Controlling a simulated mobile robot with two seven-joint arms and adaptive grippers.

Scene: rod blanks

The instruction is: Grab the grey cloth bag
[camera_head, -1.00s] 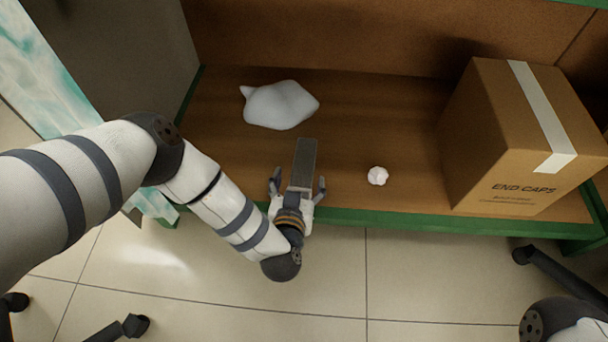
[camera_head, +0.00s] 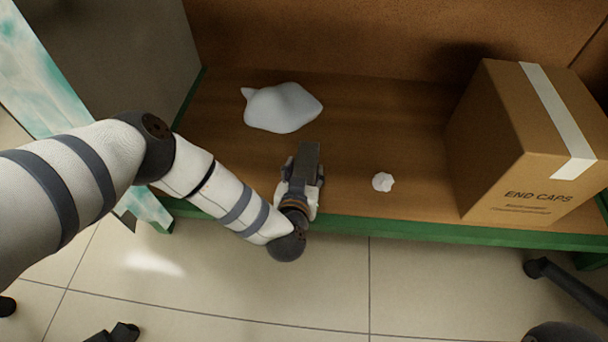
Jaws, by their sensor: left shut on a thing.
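A pale, light-grey lumpy bag (camera_head: 283,107) with a small pointed corner lies on the brown shelf (camera_head: 400,135), towards the back left. My left gripper (camera_head: 305,168) is at the shelf's front, a little in front of the bag and apart from it. Its fingers are shut on a dark grey flat bar (camera_head: 309,154), whose far end sticks out towards the bag. The fingers hide part of the bar. I cannot tell whether the bar rests on the shelf. My right gripper is out of view.
A small white crumpled ball (camera_head: 382,182) lies right of my left gripper. A cardboard box (camera_head: 490,165) marked END CAPS fills the shelf's right side. A green edge (camera_head: 400,229) runs along the front. The shelf between bag and box is mostly clear.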

